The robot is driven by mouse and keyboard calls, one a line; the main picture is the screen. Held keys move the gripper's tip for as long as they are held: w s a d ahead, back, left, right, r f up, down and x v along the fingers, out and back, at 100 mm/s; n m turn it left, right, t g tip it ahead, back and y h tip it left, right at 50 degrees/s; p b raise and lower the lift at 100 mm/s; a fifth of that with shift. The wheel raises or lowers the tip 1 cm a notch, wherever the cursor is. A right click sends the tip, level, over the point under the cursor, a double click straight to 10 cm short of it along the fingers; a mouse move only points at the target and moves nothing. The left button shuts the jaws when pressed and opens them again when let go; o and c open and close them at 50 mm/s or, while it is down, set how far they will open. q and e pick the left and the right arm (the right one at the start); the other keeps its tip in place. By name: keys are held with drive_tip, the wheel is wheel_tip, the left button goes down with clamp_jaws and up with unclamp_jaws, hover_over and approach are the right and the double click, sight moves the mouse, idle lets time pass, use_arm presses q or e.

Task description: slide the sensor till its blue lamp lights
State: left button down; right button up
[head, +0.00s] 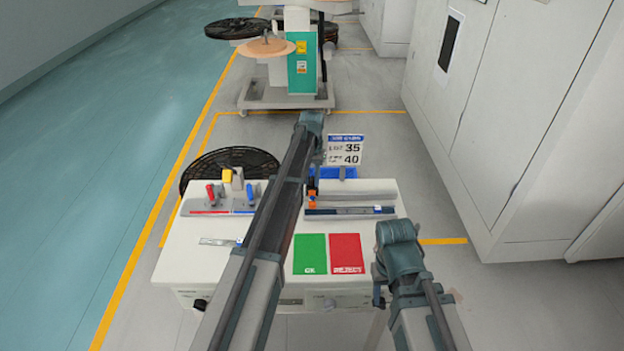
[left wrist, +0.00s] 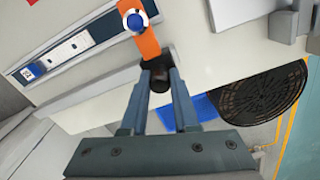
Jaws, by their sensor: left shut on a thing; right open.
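The orange sensor (head: 312,196) sits at the left end of a rail with a blue scale strip (head: 350,211) on the white bench in the head view. In the left wrist view the orange sensor (left wrist: 146,42) carries a round blue lamp (left wrist: 134,20) with a pale ring; I cannot tell whether it is lit. My left gripper (left wrist: 160,75) is shut on the sensor's black knob (left wrist: 160,84). In the head view, my left arm partly hides the area around the sensor. My right gripper (head: 379,296) is open and empty, low at the bench's front right corner.
A blue round piece (left wrist: 28,73) sits at the rail's far end. The bench holds a green pad (head: 310,254), a red pad (head: 346,254), and red and blue levers (head: 211,194). A sign (head: 345,150) stands behind. A black reel (head: 228,160) overhangs the back left.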

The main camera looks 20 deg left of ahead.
use_arm(q)
drive_tip(key=w+d, duration=0.1)
drive_tip(key=d, duration=0.2)
drive_tip(key=w+d, duration=0.1)
drive_tip(key=d, duration=0.3)
drive_tip(key=w+d, duration=0.1)
drive_tip(key=d, duration=0.3)
drive_tip(key=shift+w+d, duration=0.15)
drive_tip(key=shift+d, duration=0.05)
drive_tip(key=c, duration=0.7)
unclamp_jaws()
drive_tip(key=shift+r, duration=0.1)
wheel_tip(320, 180, up, 14)
drive_tip(key=p, duration=1.3)
drive_tip(key=shift+f+p, duration=0.2)
drive_tip(key=shift+p, duration=0.2)
